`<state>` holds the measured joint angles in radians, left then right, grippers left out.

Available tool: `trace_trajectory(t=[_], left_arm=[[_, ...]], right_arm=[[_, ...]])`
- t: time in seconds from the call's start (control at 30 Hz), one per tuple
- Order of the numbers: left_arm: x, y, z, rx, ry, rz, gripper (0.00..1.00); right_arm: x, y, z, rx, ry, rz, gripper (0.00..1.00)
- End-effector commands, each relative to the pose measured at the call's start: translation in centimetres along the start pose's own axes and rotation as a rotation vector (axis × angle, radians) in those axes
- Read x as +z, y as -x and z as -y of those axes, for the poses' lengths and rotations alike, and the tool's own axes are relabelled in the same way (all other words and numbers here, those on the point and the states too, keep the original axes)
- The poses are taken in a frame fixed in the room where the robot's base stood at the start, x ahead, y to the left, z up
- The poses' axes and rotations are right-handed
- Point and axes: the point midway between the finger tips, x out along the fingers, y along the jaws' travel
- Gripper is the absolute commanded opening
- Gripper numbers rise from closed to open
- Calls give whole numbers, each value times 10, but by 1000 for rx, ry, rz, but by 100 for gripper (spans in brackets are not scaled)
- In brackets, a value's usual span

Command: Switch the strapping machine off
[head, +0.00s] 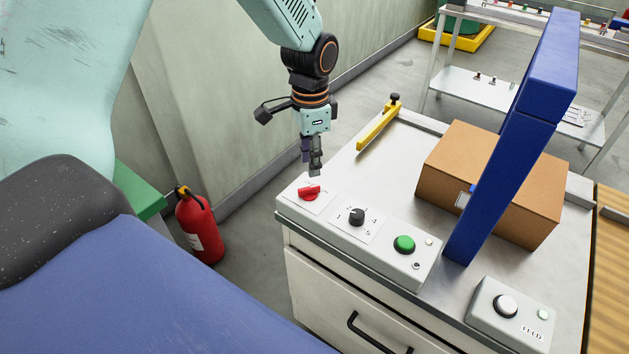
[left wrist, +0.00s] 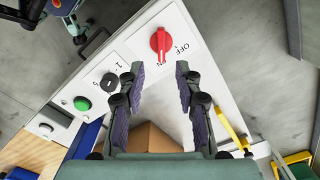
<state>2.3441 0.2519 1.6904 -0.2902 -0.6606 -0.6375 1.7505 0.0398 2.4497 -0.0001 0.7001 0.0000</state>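The strapping machine's control panel (head: 330,230) lies along the front left edge of the steel-topped machine. Its red rotary switch (head: 309,192) sits on a white plate at the panel's left end. In the left wrist view the red switch (left wrist: 160,42) has its grip roughly upright in the picture, in line with the partly hidden ON mark; OFF is printed to its right. My left gripper (head: 315,168) hangs just above the switch, pointing down. In the wrist view its fingers (left wrist: 155,72) are spread and empty, with the switch beyond their tips. My right gripper is not in view.
A black dial (head: 356,215) and a green button (head: 404,244) share the panel. A blue arch (head: 515,130) stands over a cardboard box (head: 480,165). A yellow bar (head: 378,127) lies behind the switch. A FEED box (head: 507,310) is at front right. A fire extinguisher (head: 198,228) stands left.

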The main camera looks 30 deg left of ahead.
Motion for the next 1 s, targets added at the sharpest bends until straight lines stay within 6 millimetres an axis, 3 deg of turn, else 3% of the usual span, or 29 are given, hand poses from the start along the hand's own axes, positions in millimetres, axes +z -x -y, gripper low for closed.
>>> trace_trajectory(t=[0.3,0.5,0.87,1.0], left_arm=[[0,-49,0,1,0,0,34],[-2,-70,1,-1,-1,-2,34],[-3,-75,2,-1,-2,-3,34],[-3,-75,2,-1,-2,-3,23]], right_arm=[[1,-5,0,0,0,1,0],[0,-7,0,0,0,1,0],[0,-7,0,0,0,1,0],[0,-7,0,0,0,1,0]])
